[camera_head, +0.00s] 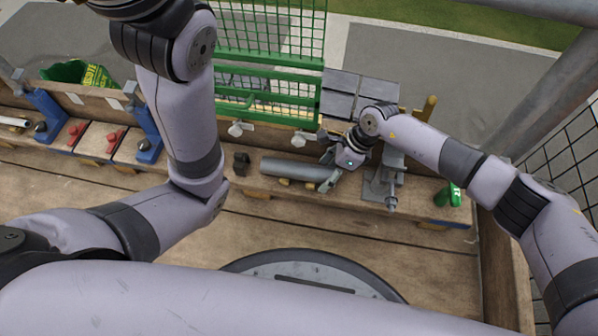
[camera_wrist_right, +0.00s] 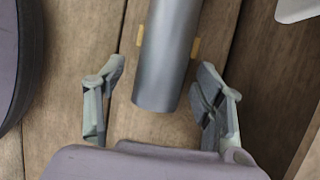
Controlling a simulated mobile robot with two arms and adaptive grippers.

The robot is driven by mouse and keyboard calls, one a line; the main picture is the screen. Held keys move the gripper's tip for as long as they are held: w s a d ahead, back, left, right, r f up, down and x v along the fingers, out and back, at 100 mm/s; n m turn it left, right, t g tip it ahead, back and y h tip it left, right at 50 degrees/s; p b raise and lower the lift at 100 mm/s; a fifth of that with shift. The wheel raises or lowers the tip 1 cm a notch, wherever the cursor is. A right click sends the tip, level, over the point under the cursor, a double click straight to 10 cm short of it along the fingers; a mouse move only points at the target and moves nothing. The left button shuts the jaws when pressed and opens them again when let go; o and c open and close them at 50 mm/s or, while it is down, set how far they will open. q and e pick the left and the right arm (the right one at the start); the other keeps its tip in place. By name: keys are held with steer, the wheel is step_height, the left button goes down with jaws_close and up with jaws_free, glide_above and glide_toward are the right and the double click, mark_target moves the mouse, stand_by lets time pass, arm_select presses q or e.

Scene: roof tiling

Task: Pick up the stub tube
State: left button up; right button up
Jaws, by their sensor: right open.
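The stub tube (camera_head: 297,169) is a grey cylinder lying on its side on the wooden shelf in the head view, on small wooden blocks. My right gripper (camera_head: 330,172) is at its right end. In the right wrist view the tube (camera_wrist_right: 166,60) comes down from the top, its near end between the two open fingers of the right gripper (camera_wrist_right: 160,95). A gap shows on both sides, so the fingers do not appear to touch it. My left arm crosses the left of the head view; its gripper is out of frame.
A grey metal stand (camera_head: 384,187) is close to the right of my right gripper. A green can (camera_head: 448,195) stands farther right. Blue clamps (camera_head: 147,138) are at the left. A green mesh gate (camera_head: 265,95) and grey tiles (camera_head: 345,82) are behind.

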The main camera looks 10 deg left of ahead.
jaws_close()
stand_by(0.8)
